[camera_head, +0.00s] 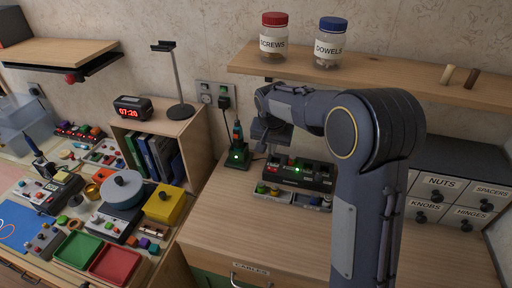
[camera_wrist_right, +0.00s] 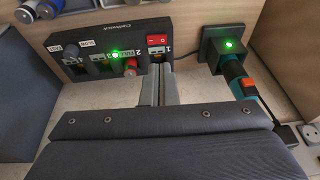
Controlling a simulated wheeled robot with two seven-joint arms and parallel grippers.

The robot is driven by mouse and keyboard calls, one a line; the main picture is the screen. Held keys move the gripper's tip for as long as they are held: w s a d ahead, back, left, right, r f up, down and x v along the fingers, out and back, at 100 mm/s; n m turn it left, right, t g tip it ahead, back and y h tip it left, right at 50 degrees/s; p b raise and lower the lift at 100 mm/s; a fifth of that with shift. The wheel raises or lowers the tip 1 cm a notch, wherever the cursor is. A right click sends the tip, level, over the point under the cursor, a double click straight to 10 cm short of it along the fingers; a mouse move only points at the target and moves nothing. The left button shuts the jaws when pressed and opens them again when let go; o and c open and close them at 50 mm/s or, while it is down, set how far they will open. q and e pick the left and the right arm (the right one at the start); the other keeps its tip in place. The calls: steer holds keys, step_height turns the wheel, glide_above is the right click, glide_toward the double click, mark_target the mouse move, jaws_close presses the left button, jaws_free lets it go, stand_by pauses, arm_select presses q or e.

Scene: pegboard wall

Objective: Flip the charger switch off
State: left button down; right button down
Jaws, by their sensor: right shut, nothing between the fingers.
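A black charger station (camera_head: 305,174) with a lit green light stands on the wooden cabinet top against the wall. The right wrist view shows its panel (camera_wrist_right: 88,49) close up, with numbered bays and a red rocker switch (camera_wrist_right: 157,40) at its right end. I cannot tell which way the rocker is tipped. My right gripper (camera_wrist_right: 165,75) is shut and empty, its fingertips just beside the panel near the switch; contact cannot be told. In the head view my right gripper (camera_head: 263,143) is partly hidden by its arm. My left gripper is out of view.
A small black dock (camera_head: 238,157) with a green light and a teal tool (camera_wrist_right: 238,79) stands close beside the charger. A tray of knobs (camera_head: 290,198) lies in front. A shelf (camera_head: 365,82) with jars is above; drawers (camera_head: 445,190) are right. The cabinet front is clear.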

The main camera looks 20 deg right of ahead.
mark_target(270, 168)
steer(key=shift+w+a, duration=0.15)
steer(key=shift+w, duration=0.05)
steer(key=p+x, duration=0.1)
steer(key=x, duration=0.8)
steer(key=shift+f, duration=0.4)
steer(key=shift+w, duration=0.1)
steer(key=shift+f, duration=0.1)
